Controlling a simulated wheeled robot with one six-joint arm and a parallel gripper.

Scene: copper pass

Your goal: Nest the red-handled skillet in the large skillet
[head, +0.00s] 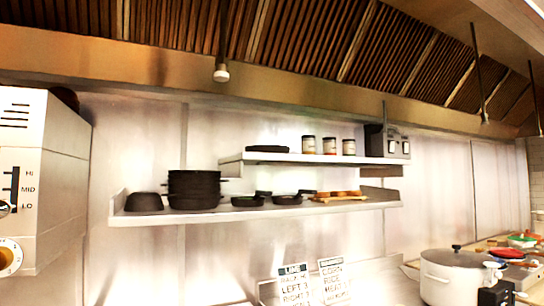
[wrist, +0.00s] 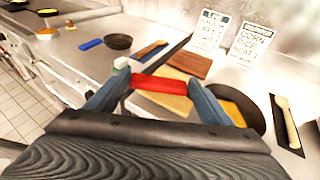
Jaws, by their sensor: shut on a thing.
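My gripper (wrist: 161,86) shows in the wrist view with its two blue-grey fingers shut on a red piece. This looks like the handle of the red-handled skillet (wrist: 165,84); its pan cannot be made out. The handle lies crosswise between the fingertips, above the counter and boards. A dark round pan (wrist: 259,117) with a yellow-orange inside is partly hidden behind the right finger; I cannot tell whether it is the large skillet. A smaller dark pan with a blue handle (wrist: 90,43) sits farther back. I cannot make out my gripper in the head view.
Brown boards (wrist: 190,65) lie beyond the fingers. A dark tray with a pale utensil (wrist: 289,122) is at right. Two signs (wrist: 243,45) stand at the wall. In the head view, a lidded pot (head: 450,277) stands lower right, below a shelf (head: 165,218) of dark cookware.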

